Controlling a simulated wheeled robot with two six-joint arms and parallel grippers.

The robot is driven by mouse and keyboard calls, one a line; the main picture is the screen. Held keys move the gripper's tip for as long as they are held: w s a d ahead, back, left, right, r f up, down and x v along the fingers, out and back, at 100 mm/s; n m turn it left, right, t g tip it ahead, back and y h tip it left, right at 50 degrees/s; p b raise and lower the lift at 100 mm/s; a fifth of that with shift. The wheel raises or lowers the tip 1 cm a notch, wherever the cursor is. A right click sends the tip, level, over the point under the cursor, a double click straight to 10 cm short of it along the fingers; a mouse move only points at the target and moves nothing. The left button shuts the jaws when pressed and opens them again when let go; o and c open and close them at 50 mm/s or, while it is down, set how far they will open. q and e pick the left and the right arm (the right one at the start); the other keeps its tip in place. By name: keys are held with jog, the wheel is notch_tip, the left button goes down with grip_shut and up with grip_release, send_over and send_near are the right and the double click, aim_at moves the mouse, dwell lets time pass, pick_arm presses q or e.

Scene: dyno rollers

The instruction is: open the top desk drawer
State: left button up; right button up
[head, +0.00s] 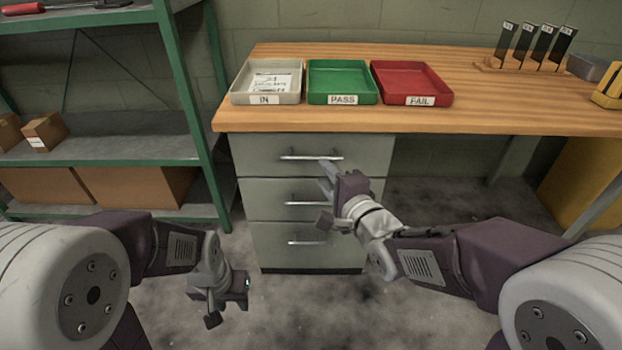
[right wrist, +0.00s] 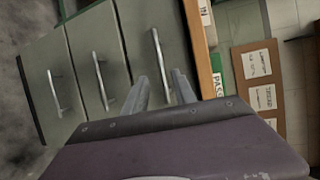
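The grey desk pedestal has three stacked drawers, all closed flush. The top drawer (head: 262,153) has a horizontal silver bar handle (head: 300,157), which also shows in the right wrist view (right wrist: 161,65). My right gripper (head: 325,177) is in front of the drawers, close to the right end of the top handle. Contact with the handle does not show. My left gripper (head: 226,300) hangs low at the left, away from the desk; its finger gap is unclear.
The wooden desktop (head: 480,115) holds a white IN tray (head: 265,99), a green PASS tray (head: 342,99) and a red FAIL tray (head: 420,99). A green metal shelf (head: 130,150) with boxes stands at the left. The floor before the drawers is clear.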

aim_at(312, 160)
jog(key=b+x, duration=0.4)
jog(key=x, duration=0.5)
grip_shut()
dwell(1.3)
